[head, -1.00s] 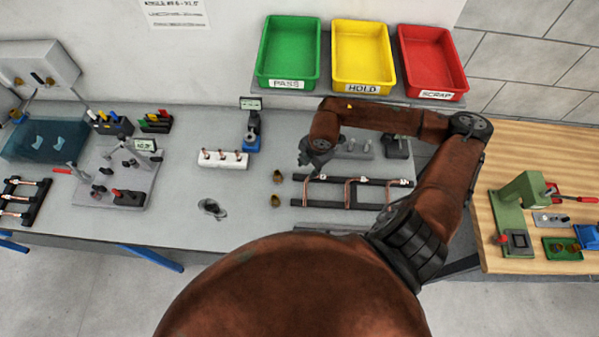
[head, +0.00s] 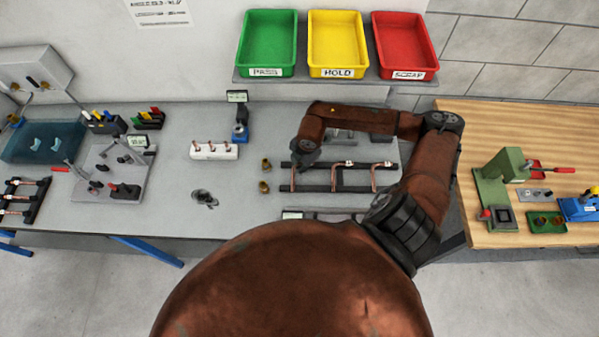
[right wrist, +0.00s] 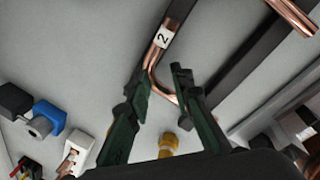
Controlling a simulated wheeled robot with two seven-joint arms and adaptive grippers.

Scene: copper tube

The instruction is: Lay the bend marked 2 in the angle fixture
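The bend marked 2 (right wrist: 152,72) is a copper tube with a white number tag, lying across a dark rail in the right wrist view. My right gripper (right wrist: 163,83) is open, with its two fingers on either side of the tube's curved part; I cannot tell whether they touch it. In the head view the right gripper (head: 304,166) is over the left end of the black rack (head: 315,188) and hides part of the copper there. A grey plate with clamps and a small display (head: 112,175), at left, looks like the angle fixture. My left gripper is not in view.
Two other copper bends (head: 334,180) (head: 375,180) lie on the rack. Brass fittings (head: 265,186) stand left of it, and a white block with copper pieces (head: 214,150) farther left. Green, yellow and red bins are at the back.

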